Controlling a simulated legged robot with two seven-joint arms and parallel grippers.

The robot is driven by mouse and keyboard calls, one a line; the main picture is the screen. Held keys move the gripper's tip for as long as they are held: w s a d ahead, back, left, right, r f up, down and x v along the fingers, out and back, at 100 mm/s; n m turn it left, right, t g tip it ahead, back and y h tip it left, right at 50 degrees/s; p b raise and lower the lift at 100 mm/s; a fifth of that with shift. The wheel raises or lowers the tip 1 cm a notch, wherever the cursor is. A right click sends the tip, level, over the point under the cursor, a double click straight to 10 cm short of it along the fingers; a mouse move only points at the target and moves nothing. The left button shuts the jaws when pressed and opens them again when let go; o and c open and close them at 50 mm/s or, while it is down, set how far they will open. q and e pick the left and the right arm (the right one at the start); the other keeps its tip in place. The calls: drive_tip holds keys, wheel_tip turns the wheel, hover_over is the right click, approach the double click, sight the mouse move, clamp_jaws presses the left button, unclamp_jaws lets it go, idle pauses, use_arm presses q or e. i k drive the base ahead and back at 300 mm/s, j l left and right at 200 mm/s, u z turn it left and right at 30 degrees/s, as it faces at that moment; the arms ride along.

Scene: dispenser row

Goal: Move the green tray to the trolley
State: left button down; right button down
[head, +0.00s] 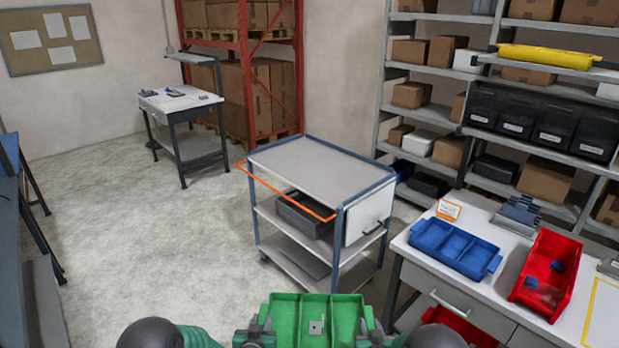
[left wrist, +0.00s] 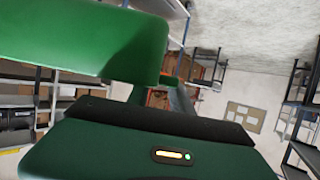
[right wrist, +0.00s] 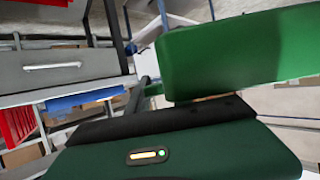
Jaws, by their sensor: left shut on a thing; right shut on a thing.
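The green tray (head: 292,322) is at the bottom middle of the head view, divided into compartments, with a small grey piece in it. My left gripper (head: 262,330) is shut on its left end and my right gripper (head: 374,328) is shut on its right end. The tray's green wall also fills much of the left wrist view (left wrist: 90,38) and the right wrist view (right wrist: 235,50). The trolley (head: 318,168) stands ahead of the tray, with blue posts, an orange rail and three shelves. Its top shelf is bare.
A black bin (head: 303,215) sits on the trolley's middle shelf. At right, a workbench (head: 410,262) holds a blue tray (head: 455,248) and a red bin (head: 548,270). Loaded shelving stands behind it. The floor (head: 150,240) left of the trolley is clear.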

sight(315, 166)
drive_tip(key=i+j, duration=0.25)
drive_tip(key=i, duration=0.25)
drive_tip(key=i+j, duration=0.25)
drive_tip(key=i, duration=0.25)
drive_tip(key=i+j, duration=0.25)
drive_tip(key=i, duration=0.25)
drive_tip(key=i+l, duration=0.15)
drive_tip(key=i, duration=0.35)
drive_tip(key=i+l, duration=0.15)
drive_tip(key=i, duration=0.35)
drive_tip(key=i+l, duration=0.15)
drive_tip(key=i, duration=0.35)
drive_tip(key=i+l, duration=0.15)
drive_tip(key=i, duration=0.35)
